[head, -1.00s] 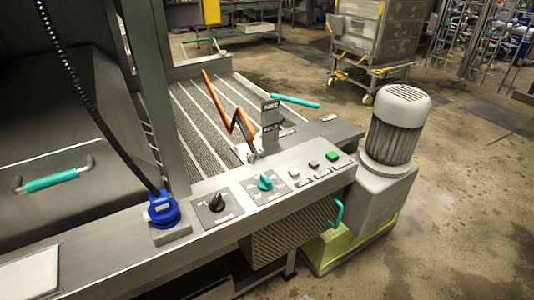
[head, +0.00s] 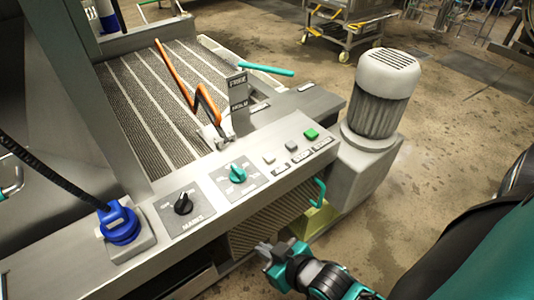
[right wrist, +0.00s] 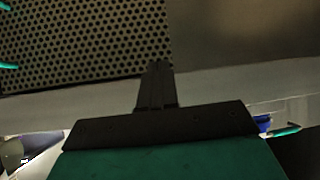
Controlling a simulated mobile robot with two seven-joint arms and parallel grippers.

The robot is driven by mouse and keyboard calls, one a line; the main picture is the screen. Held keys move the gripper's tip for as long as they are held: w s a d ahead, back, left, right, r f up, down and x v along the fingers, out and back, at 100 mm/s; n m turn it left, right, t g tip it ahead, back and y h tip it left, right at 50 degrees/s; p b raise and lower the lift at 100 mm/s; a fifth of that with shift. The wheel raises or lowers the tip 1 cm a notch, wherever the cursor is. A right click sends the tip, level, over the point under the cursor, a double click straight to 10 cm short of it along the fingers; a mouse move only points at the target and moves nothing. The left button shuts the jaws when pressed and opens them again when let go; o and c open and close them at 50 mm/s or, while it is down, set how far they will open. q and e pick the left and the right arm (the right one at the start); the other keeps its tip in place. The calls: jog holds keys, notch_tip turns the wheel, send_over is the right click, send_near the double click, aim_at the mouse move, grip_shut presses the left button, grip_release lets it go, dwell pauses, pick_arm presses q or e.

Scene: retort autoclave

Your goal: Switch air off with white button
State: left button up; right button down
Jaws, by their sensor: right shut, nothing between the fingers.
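The white button (head: 269,157) is on the sloped grey control panel (head: 197,226), at the left end of a row with a grey button (head: 291,145) and a green button (head: 311,134). Labels sit below the buttons. My right gripper (head: 264,250) is shut and empty, in front of and below the panel, apart from the buttons. In the right wrist view its closed fingers (right wrist: 156,85) point at a perforated metal plate (right wrist: 80,40); no button shows there. My left gripper is not in view.
A teal selector knob (head: 237,173) and a black knob (head: 183,203) are left of the buttons. A blue plug (head: 119,223) with a black cable stands further left. A teal handle (head: 319,191) juts from the panel's front. A motor (head: 378,95) stands right.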

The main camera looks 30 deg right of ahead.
jog(key=w+d+r+m+g, duration=0.1)
jog(key=w+d+r+m, duration=0.1)
jog(key=r+m, duration=0.1)
jog(key=w+d+r+m+g+p, duration=0.1)
jog(key=w+d+r+m, duration=0.1)
jog(key=w+r+m, duration=0.1)
jog(key=w+d+r+m+h+p, duration=0.1)
jog(key=w+d+r+m, duration=0.2)
jog(key=r+m, duration=0.1)
jog(key=shift+r+m+g, duration=0.1)
jog(key=shift+m+g, duration=0.3)
jog(key=shift+m, duration=0.3)
jog(key=w+d+r+m, duration=0.2)
jog(key=w+r+m, duration=0.2)
jog(key=m, duration=0.3)
jog(key=w+d+r+m+y, duration=0.1)
jog(key=w+d+r+m, duration=0.2)
jog(key=r+m, duration=0.4)
jog(key=shift+w+d+r+m+t+y+p, duration=0.3)
jog(key=shift+w+m+t, duration=0.15)
jog(key=shift+w, duration=0.4)
jog(key=shift+f, duration=0.1)
